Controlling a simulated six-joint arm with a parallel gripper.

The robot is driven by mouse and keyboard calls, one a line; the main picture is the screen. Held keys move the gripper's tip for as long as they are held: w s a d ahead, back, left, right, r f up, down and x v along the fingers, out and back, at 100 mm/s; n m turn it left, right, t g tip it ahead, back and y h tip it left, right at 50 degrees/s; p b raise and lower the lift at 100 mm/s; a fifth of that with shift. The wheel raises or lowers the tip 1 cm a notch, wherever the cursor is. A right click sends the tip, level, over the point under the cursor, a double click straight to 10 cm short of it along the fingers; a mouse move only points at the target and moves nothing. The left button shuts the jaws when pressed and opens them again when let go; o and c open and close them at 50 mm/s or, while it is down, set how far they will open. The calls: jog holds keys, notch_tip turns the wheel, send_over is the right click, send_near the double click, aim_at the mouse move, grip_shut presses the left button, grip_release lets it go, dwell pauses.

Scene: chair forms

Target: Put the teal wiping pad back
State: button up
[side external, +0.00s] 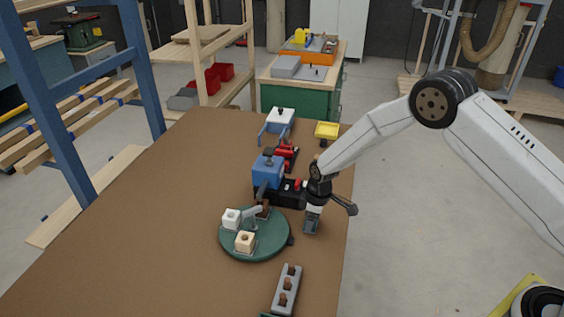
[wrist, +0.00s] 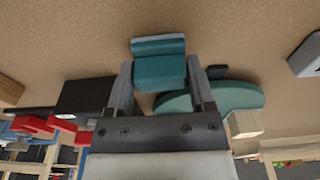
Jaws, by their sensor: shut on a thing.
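My gripper (side external: 312,218) is low over the right part of the brown table, just right of the round green disc (side external: 268,249). In the wrist view, my gripper (wrist: 160,78) is shut on the teal wiping pad (wrist: 160,72), which sits between the two fingers with its lighter upper layer showing beyond them. The side view shows the pad only as a small dark patch at the fingertips. I cannot tell whether it touches the table. The disc also shows in the wrist view (wrist: 238,95), behind the right finger.
The disc carries a white block (side external: 231,219) and a pale wooden block (side external: 245,241). A grey holder with brown plugs (side external: 287,287) lies nearer the front. A blue block (side external: 267,170), a black case (side external: 288,196) and a yellow tray (side external: 327,130) stand farther back. The left table area is clear.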

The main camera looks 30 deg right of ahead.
aim_at(316, 225)
jog(key=o, duration=1.2)
jog(key=shift+c, duration=0.2)
notch_tip(316, 225, up, 12)
jog(key=s+d, duration=0.1)
dwell(0.3)
jog(key=s+d+r+m, duration=0.2)
jog(key=s+m, duration=0.1)
jog(key=s, duration=0.4)
jog(key=s+d+r+m+t, duration=0.1)
jog(key=s+d+r+m, duration=0.2)
jog(key=s, duration=0.5)
jog(key=s+d+r+m+h, duration=0.1)
jog(key=s+d+r+m, duration=0.1)
jog(key=s, duration=0.5)
jog(key=shift+s+d+r+m+t, duration=0.2)
jog(key=shift+s+d+m+t, duration=0.1)
jog(key=shift+s+m, duration=0.15)
